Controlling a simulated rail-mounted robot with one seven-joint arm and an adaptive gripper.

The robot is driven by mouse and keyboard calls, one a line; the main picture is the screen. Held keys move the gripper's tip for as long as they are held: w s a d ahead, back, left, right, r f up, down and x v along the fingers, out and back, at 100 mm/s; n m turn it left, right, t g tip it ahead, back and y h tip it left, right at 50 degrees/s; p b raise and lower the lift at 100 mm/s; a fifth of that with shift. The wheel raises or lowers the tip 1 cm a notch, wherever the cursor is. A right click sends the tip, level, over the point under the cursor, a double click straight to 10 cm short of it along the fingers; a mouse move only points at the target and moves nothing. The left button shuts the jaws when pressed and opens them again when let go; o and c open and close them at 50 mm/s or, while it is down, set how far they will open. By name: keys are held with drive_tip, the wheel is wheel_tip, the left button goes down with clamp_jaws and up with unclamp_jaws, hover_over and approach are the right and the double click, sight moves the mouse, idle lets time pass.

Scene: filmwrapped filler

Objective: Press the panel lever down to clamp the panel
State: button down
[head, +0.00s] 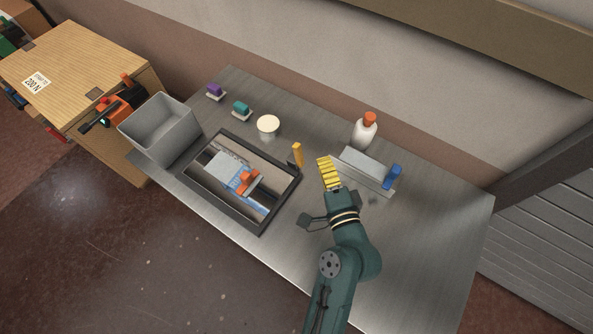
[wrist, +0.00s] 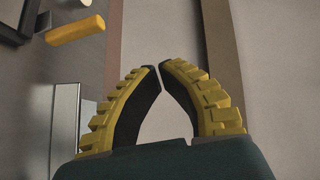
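The dark-framed panel (head: 281,202) lies on the steel bench, with blue, white and orange parts inside its frame. A yellow-orange lever (head: 297,154) stands up at the panel's right corner; a yellow bar, apparently this lever, shows at the upper left of the wrist view (wrist: 76,28). My gripper (head: 323,160) is just right of the lever in the head view, and apart from it. In the wrist view its yellow ribbed fingers (wrist: 157,68) come together at the tips with nothing between them. The lever's base is hard to make out.
A grey block fixture (head: 365,168) with a blue knob (head: 393,177) stands right of my gripper, a white bottle (head: 364,134) behind it. A white round cup (head: 268,125) and a grey bin (head: 160,130) stand left. The bench's right part is clear.

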sight(299, 155)
wheel_tip(299, 155, down, 11)
drive_tip(key=s+d+m+h+b, duration=0.1)
drive_tip(key=d+b, duration=0.1)
drive_tip(key=b, duration=0.3)
drive_tip(key=shift+s, duration=0.4)
drive_tip(key=shift+d+r, duration=0.1)
drive_tip(key=a+b+x, duration=0.1)
drive_tip(key=a+x, duration=0.1)
drive_tip(key=x, duration=1)
drive_tip(key=shift+a+f+b, duration=0.35)
drive_tip(key=shift+a+f, duration=0.05)
drive_tip(key=shift+a, duration=0.1)
drive_tip(key=shift+r+g+p, duration=0.15)
drive_tip(key=shift+g+p, duration=0.15)
drive_tip(key=shift+p, duration=0.15)
